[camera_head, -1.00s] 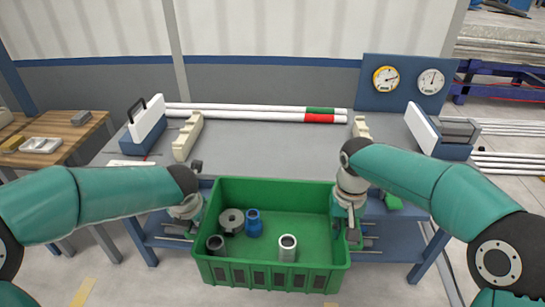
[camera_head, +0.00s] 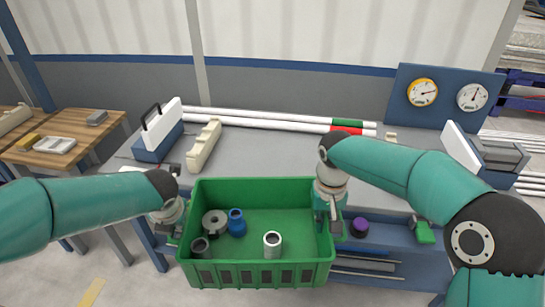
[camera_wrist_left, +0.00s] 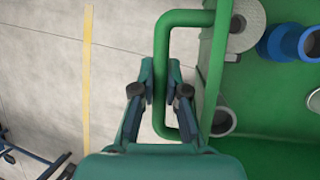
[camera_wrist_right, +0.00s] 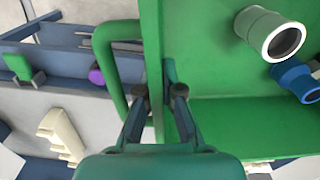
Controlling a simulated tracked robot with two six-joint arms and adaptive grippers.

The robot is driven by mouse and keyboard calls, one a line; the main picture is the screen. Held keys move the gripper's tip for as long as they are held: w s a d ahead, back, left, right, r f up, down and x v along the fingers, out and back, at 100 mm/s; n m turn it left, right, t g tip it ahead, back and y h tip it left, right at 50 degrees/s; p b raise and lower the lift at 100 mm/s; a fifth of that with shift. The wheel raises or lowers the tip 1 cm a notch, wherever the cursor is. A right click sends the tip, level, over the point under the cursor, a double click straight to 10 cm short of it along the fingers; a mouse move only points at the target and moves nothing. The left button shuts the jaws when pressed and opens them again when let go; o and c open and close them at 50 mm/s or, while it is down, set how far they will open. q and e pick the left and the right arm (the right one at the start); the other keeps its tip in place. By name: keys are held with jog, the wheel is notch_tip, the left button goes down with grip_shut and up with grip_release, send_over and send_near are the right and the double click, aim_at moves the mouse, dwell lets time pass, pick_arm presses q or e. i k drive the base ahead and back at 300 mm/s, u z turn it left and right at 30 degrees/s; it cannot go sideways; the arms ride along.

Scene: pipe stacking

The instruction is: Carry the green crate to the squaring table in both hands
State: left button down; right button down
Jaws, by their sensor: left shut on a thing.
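The green crate (camera_head: 256,270) is in front of the workbench in the head view, roughly level, with a few pipe fittings inside. My left gripper (camera_head: 170,218) is at its left end. In the left wrist view my left gripper (camera_wrist_left: 160,88) is shut on the crate's green handle (camera_wrist_left: 162,60). My right gripper (camera_head: 330,215) is at the crate's right end. In the right wrist view, the fingers of my right gripper (camera_wrist_right: 157,88) straddle the crate's end wall, with the handle loop (camera_wrist_right: 110,85) off to the left, outside them. Whether they press on the wall is unclear.
The grey workbench (camera_head: 275,155) lies behind the crate, with cream V-blocks (camera_head: 204,145) and white pipes (camera_head: 260,121) on it. A gauge board (camera_head: 445,93) stands at the back right. A wooden table (camera_head: 70,155) is at left. Floor is free at front left.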

aim_at(296, 165)
jog(key=u, duration=0.1)
jog(key=i, duration=1.3)
jog(key=z, duration=0.45)
